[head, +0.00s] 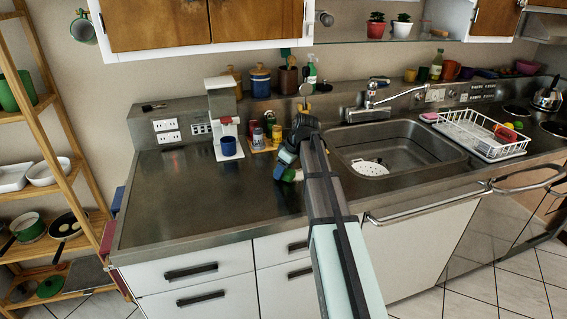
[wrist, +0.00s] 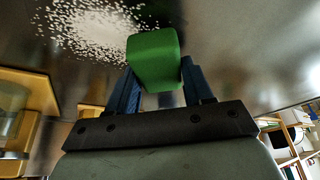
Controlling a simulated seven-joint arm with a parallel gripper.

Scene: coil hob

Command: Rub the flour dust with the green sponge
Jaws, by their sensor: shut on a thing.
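My gripper (head: 285,167) is low over the steel counter, left of the sink. In the wrist view its two blue fingers (wrist: 158,82) are shut on the green sponge (wrist: 153,58). The sponge also shows in the head view as a small green patch (head: 290,175) at the gripper's end, partly covered by the gripper. The flour dust (wrist: 90,30) is a scatter of white grains on the counter in the wrist view, just left of the sponge and close to it. I cannot tell whether the sponge touches the counter. I cannot make out the flour in the head view.
A blue mug (head: 228,146) stands at the coffee machine (head: 222,100) behind and left of my gripper. Small jars (head: 257,137) stand just behind it. The sink (head: 400,145) and a white dish rack (head: 478,134) are to the right. The counter's left part (head: 180,200) is clear.

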